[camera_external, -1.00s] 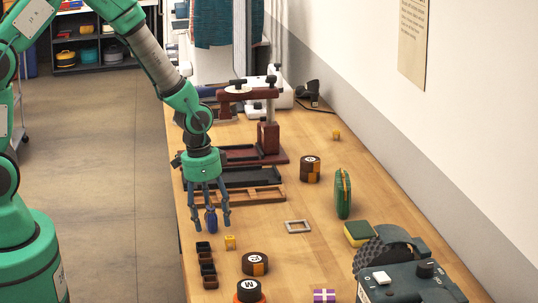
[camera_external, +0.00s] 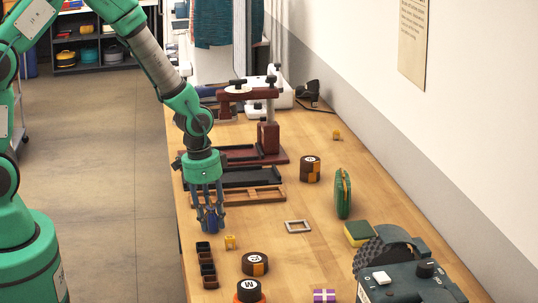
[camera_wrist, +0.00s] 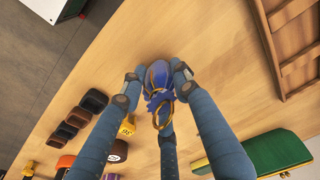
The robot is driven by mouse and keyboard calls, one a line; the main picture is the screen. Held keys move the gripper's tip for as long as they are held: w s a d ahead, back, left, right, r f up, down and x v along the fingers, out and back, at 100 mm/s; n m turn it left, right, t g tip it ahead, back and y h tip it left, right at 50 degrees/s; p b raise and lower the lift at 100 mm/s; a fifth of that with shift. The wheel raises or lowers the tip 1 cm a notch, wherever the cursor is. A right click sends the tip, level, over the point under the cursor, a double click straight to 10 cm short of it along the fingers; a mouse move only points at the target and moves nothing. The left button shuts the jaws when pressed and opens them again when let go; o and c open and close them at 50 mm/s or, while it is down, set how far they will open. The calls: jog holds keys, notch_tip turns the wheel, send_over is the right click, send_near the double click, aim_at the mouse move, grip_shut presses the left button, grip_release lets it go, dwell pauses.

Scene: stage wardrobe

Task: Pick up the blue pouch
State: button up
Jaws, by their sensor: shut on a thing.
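The blue pouch (camera_wrist: 158,77) is small and dark blue with a yellow cord. In the wrist view it sits between the fingertips of my gripper (camera_wrist: 155,88), which are closed against its sides. In the external view my gripper (camera_external: 209,218) points down at the left part of the table, with the pouch (camera_external: 210,222) between its fingers and partly hidden by them. The pouch looks to be at or very near the table top; I cannot tell if it touches.
Dark open boxes (camera_external: 206,263) and a small yellow block (camera_external: 231,242) stand just in front. A wooden tray (camera_external: 262,197) lies behind. A grey square frame (camera_external: 297,226) and a green case (camera_external: 343,193) are to the right. The wooden table (camera_external: 300,258) has free room between.

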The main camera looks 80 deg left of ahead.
aim_at(211, 207)
dwell(0.3)
jog(key=shift+r, duration=0.8)
notch_tip(211, 207, up, 2)
jog(key=shift+r+p, duration=0.2)
jog(key=shift+p, duration=0.35)
jog(key=s+d, duration=0.1)
jog(key=s, duration=0.4)
jog(key=s+d+p, duration=0.1)
jog(key=s, duration=0.4)
jog(key=s+d+r, duration=0.1)
jog(key=s, duration=0.4)
jog(key=shift+s+d+p, duration=0.3)
jog(key=shift+d+p, duration=0.05)
